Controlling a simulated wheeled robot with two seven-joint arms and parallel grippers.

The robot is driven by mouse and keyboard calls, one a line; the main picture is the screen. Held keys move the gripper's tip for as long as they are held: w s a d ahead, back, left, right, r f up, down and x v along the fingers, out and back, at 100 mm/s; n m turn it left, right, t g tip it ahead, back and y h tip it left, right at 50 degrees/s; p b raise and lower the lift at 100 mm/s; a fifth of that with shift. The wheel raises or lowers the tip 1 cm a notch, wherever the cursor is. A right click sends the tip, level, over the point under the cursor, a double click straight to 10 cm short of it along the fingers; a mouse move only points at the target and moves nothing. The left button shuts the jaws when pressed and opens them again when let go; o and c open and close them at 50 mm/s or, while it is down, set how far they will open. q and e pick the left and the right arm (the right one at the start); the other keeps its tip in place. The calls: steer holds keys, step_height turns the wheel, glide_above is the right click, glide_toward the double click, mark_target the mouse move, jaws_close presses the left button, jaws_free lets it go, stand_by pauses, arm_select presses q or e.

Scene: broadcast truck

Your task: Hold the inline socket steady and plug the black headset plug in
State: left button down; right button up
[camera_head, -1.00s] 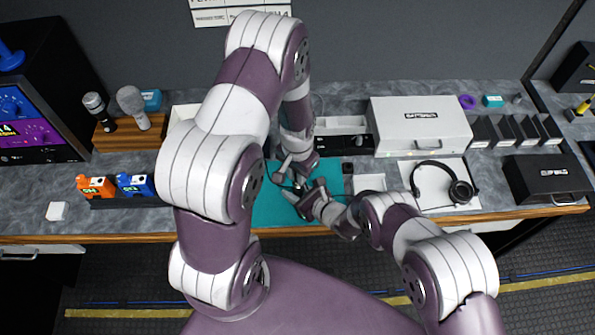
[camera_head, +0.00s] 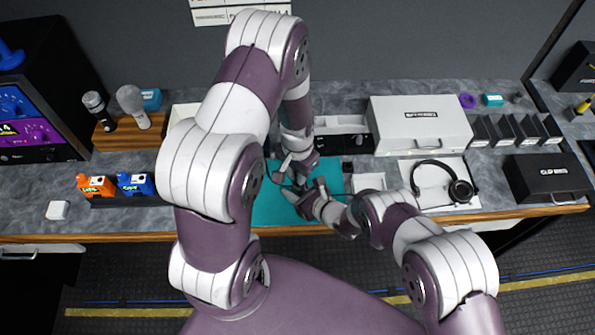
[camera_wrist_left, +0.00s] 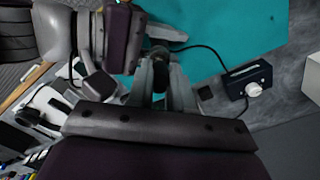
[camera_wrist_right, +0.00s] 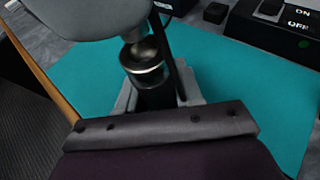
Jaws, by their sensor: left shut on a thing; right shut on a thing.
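My left gripper (camera_head: 286,174) and right gripper (camera_head: 304,196) meet close together over the teal mat (camera_head: 268,212). In the left wrist view my left gripper (camera_wrist_left: 162,85) is shut on a small dark piece, the inline socket (camera_wrist_left: 158,54), from which a black cable seems to run to a small box. In the right wrist view my right gripper (camera_wrist_right: 153,98) is shut on the black plug (camera_wrist_right: 154,97), which has a silver collar. The collar's far end is close to a grey part of my left gripper. I cannot tell whether plug and socket are joined.
The small dark box (camera_wrist_left: 247,77) with a white knob stands beside the mat. A headset (camera_head: 459,190) lies on a white tray at right. A white case (camera_head: 420,135) stands behind, and orange (camera_head: 96,187) and blue (camera_head: 136,185) units stand at left.

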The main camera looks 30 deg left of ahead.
arm_select(q)
steer(key=shift+f, duration=1.15)
steer(key=c, duration=0.9)
jaws_free()
steer(key=shift+c, duration=0.2)
steer(key=shift+r, duration=0.1)
step_height(320, 180, up, 12)
steer(key=shift+f, duration=0.1)
arm_select(e)
steer(key=o, duration=1.1)
steer(key=shift+o, duration=0.2)
